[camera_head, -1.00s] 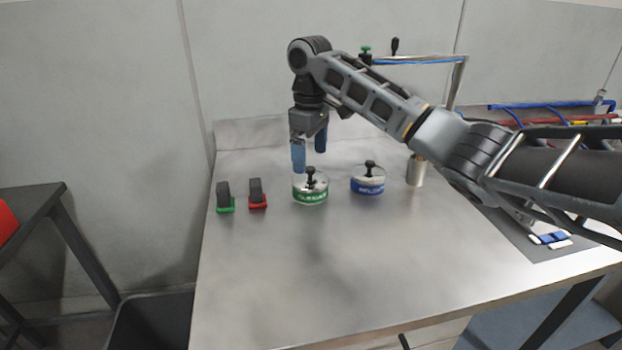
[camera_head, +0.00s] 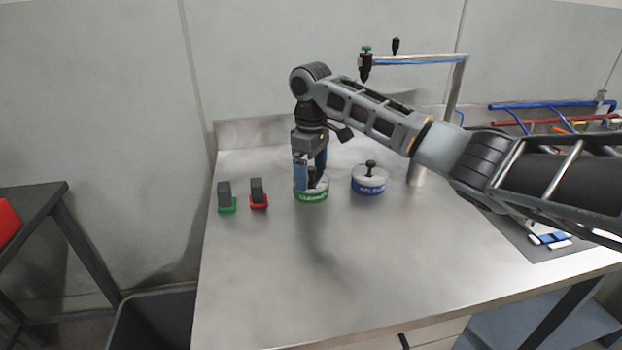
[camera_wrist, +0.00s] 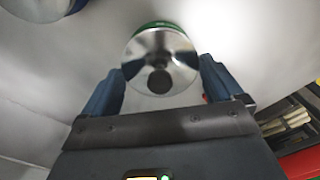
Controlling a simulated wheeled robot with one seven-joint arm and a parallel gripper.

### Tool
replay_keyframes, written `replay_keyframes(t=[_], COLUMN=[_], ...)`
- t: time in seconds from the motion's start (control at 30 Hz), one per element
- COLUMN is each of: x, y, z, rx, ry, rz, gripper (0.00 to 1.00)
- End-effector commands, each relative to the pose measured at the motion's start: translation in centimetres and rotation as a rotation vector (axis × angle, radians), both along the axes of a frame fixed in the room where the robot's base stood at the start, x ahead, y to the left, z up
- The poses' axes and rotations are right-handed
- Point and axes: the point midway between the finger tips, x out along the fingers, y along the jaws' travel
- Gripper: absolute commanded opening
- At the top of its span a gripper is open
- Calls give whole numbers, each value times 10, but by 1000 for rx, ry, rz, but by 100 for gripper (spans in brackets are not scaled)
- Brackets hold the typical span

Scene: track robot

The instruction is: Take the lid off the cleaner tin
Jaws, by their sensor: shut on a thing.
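The cleaner tin (camera_head: 311,197) has a green label band and stands upright on the metal bench, left of a blue-banded tin. Its silver lid (camera_wrist: 155,45) with a black knob (camera_wrist: 159,80) shows in the wrist view. My gripper (camera_head: 311,179) is lowered over this tin. Its two blue fingers are on either side of the lid, spread about as wide as the lid, and shut on it. The knob is between the fingers. The lid sits on the tin, with no gap visible. The fingers partly hide the lid in the head view.
The blue-banded tin (camera_head: 369,181) with its own black-knobbed lid stands close on the right. Dark blocks on a green base (camera_head: 227,206) and a red base (camera_head: 259,202) stand to the left. A metal post (camera_head: 455,90) rises behind. The bench front is clear.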

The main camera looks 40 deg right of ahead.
Motion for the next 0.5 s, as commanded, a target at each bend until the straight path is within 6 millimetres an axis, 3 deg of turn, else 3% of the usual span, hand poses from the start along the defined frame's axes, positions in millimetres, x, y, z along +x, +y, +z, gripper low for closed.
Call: replay_keyframes(t=[0.33,0.5], x=[0,1], y=[0,1], z=[3,16], rx=[0,0], ry=[-1,-2], rz=[0,1], gripper=[64,64])
